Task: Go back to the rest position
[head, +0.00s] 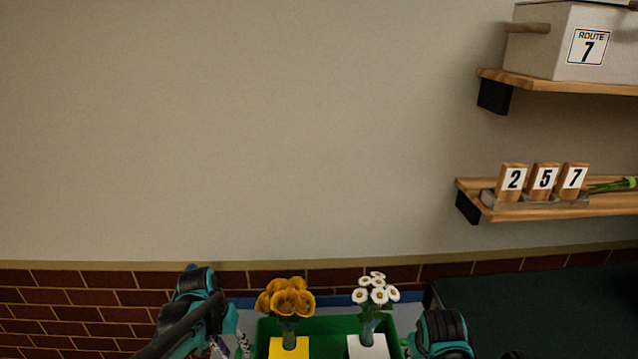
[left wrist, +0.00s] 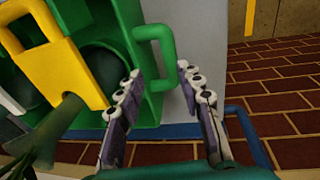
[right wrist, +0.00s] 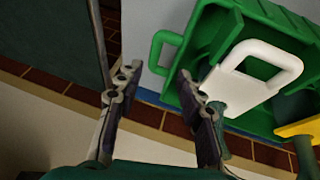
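My left gripper (left wrist: 165,95) is open. In the left wrist view its fingers stand apart near the green handle (left wrist: 160,45) of the green crate (left wrist: 150,105), with nothing held between them. My right gripper (right wrist: 155,85) is open and empty, beside the crate's other green handle (right wrist: 163,50). In the head view the crate (head: 330,325) is at the bottom centre, between my two arms. It holds orange flowers (head: 287,300) with a yellow tag (head: 289,348) and white daisies (head: 376,290) with a white tag (head: 367,347). The fingertips are hard to make out in the head view.
A dark green surface (head: 540,305) lies to the right of the crate. On the right wall, a lower shelf (head: 540,211) carries number blocks (head: 543,180), and an upper shelf (head: 560,86) carries a white box (head: 550,45). The wall above the crate is bare.

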